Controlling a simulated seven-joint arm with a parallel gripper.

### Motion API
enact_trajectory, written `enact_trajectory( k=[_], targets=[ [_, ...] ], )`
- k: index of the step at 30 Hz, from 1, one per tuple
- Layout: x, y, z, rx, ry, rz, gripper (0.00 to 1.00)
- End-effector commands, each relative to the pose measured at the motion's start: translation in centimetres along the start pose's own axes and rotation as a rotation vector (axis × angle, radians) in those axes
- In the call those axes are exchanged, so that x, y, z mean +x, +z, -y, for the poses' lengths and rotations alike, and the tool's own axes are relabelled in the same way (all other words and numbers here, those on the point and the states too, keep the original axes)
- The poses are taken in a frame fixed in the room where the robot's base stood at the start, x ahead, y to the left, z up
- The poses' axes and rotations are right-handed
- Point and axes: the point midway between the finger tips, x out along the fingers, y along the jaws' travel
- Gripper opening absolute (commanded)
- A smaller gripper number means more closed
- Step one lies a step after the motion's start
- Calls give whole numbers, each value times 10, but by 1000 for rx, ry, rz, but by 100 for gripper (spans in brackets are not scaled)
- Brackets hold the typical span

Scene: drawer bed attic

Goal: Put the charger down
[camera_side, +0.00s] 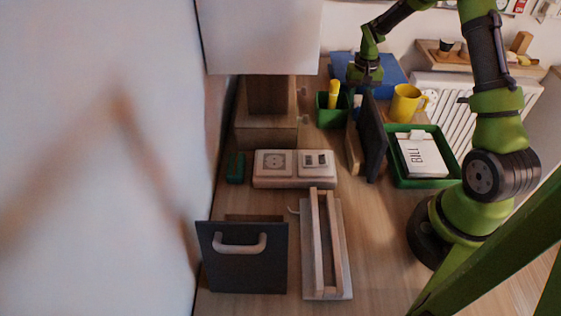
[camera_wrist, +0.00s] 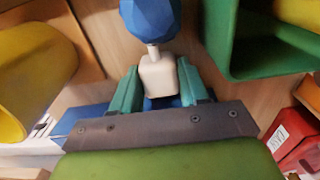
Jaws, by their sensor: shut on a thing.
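My gripper (camera_wrist: 159,72) is shut on a small off-white block, which appears to be the charger (camera_wrist: 158,80). The block sits between the two teal fingers. A thin pale neck runs from it to a blue faceted piece (camera_wrist: 150,18); I cannot tell whether this is part of it or behind it. In the side view my gripper (camera_side: 365,78) is at the back of the desk, between the green pen cup (camera_side: 333,112) and the yellow mug (camera_side: 406,104). The dark upright panel (camera_side: 372,138) partly hides the space below it, so contact with the desk is unclear.
A green tray (camera_side: 398,184) with a white card stands in front of the mug. A white socket block (camera_side: 294,181) lies mid-desk, with a wooden rack (camera_side: 340,270) and dark drawer front (camera_side: 248,275) nearer. A white lamp shade (camera_side: 265,35) overhangs the left. A red box (camera_wrist: 294,138) shows in the wrist view.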

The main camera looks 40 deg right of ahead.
Motion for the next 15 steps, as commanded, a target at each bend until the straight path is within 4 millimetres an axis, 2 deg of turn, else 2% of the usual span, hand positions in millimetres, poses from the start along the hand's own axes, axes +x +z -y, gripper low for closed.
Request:
enact_trajectory(
  k=[3,4,5,6,15],
  targets=[
    [3,0,0,0,0,1,0],
    [3,0,0,0,0,0,47],
    [2,0,0,0,0,0,52],
    [2,0,0,0,0,0,55],
    [0,0,0,-1,0,-1,55]
  ],
)
